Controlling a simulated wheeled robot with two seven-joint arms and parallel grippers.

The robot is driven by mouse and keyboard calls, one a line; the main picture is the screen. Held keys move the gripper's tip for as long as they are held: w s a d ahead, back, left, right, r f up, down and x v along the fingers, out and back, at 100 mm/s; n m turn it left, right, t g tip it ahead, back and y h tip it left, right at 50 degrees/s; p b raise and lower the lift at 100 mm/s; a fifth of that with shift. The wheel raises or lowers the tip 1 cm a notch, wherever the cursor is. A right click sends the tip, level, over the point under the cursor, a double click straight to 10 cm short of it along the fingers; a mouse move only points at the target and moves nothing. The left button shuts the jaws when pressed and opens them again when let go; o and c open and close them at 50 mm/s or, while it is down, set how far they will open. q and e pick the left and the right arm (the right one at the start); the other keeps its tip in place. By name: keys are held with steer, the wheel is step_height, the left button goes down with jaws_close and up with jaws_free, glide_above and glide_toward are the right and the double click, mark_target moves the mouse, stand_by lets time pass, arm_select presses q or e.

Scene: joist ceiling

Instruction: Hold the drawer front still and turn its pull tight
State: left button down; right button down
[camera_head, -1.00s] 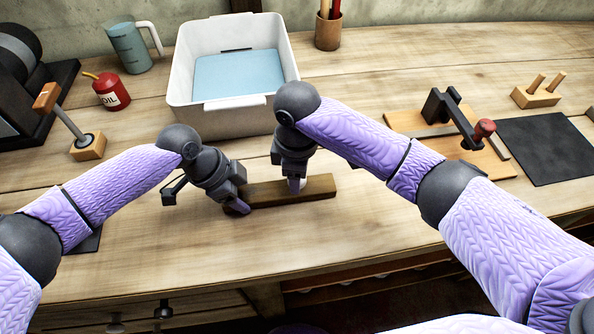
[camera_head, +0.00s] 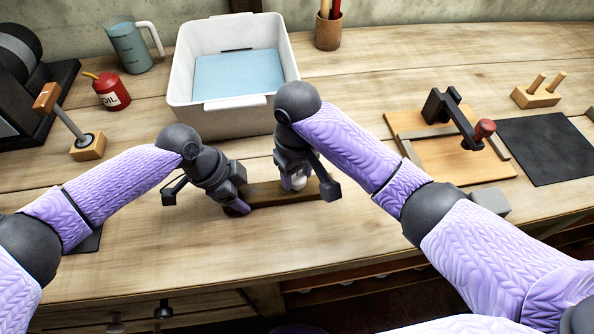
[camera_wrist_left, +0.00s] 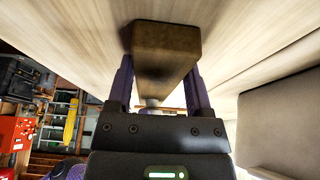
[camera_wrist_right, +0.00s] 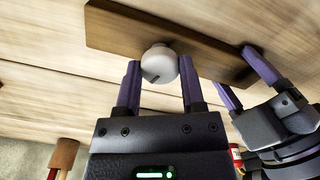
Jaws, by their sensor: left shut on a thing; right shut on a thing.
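The drawer front (camera_head: 268,200) is a dark brown wooden bar lying on the workbench, partly hidden by my grippers. My left gripper (camera_head: 236,207) is shut on its left end; the left wrist view shows the drawer front (camera_wrist_left: 166,45) between the two fingers. The pull (camera_head: 296,181) is a round white knob on the bar's face. My right gripper (camera_head: 307,190) is shut on it. In the right wrist view the pull (camera_wrist_right: 159,64) sits between the fingertips, with a dark slot mark on its side.
A white bin (camera_head: 235,115) with a blue bottom stands behind my grippers. A red oil can (camera_head: 112,93) and a jug (camera_head: 130,47) are at the back left. A wooden board with a clamp (camera_head: 450,145) and a dark mat (camera_head: 548,150) lie to the right. The bench front is clear.

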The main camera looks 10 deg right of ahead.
mark_target(297, 177)
steer(key=shift+m, duration=0.3)
stand_by(0.4)
steer(key=shift+c, duration=1)
jaws_free()
step_height(297, 177, up, 12)
arm_select(q)
jaws_free()
steer(key=shift+r, duration=0.1)
